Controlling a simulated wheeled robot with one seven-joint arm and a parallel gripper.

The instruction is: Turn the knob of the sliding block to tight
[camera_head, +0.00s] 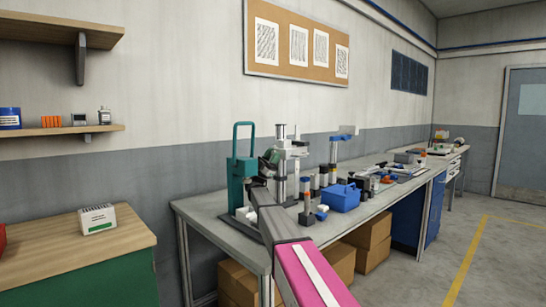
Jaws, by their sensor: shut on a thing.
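A light grey stand with upright posts (281,172) is on the near part of the grey workbench (235,222). A pale sliding block (293,151) appears to sit partway up it. My grey and pink arm reaches from the bottom of the picture up to this stand. My gripper (269,160) is small and partly hidden at the block's left side. It is shut on what seems to be the block's knob. The knob itself is hidden, so I cannot tell how far it is turned.
A teal upright frame (240,168) stands close to the left of my gripper. A dark post with an orange band (307,200) and a blue bin (341,198) stand to the right. Cardboard boxes (374,243) are under the bench. Open floor lies to the right.

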